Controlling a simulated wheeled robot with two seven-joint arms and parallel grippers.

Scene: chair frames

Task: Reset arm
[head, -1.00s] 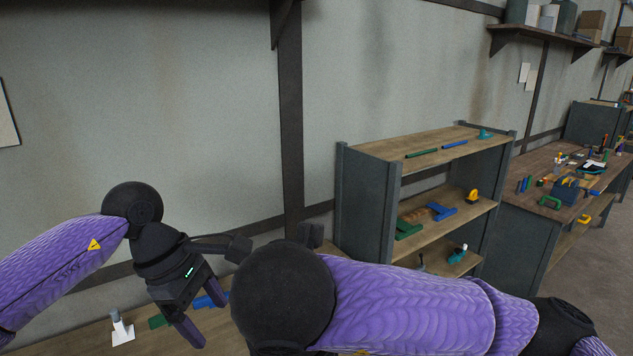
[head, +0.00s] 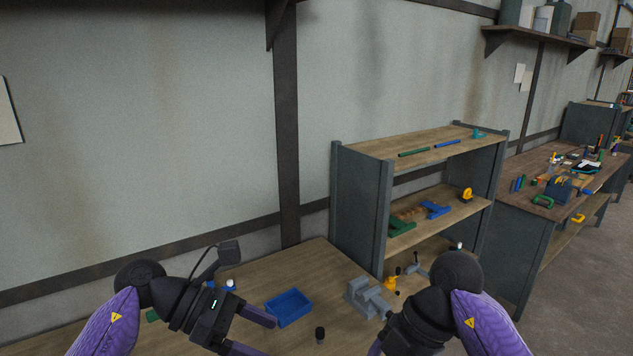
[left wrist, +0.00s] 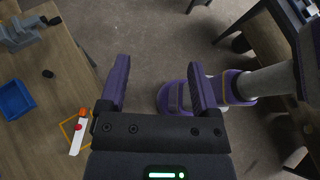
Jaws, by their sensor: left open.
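My left gripper (head: 262,332) is at the bottom of the head view, left of centre, with its fingers apart and pointing right. In the left wrist view the left gripper (left wrist: 160,75) has two purple fingers spread wide with nothing between them, above the floor beside the workbench. My right gripper (head: 376,346) is at the bottom, right of centre. Its fingers are mostly hidden by its wrist and the picture edge, so its opening does not show.
The wooden workbench (head: 250,277) holds a blue tray (head: 289,307), a grey vise (head: 366,296), a black cylinder (head: 320,334) and a yellow item (head: 390,284). A shelf unit (head: 362,206) stands behind right. A white bar (left wrist: 77,138) lies near the bench edge.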

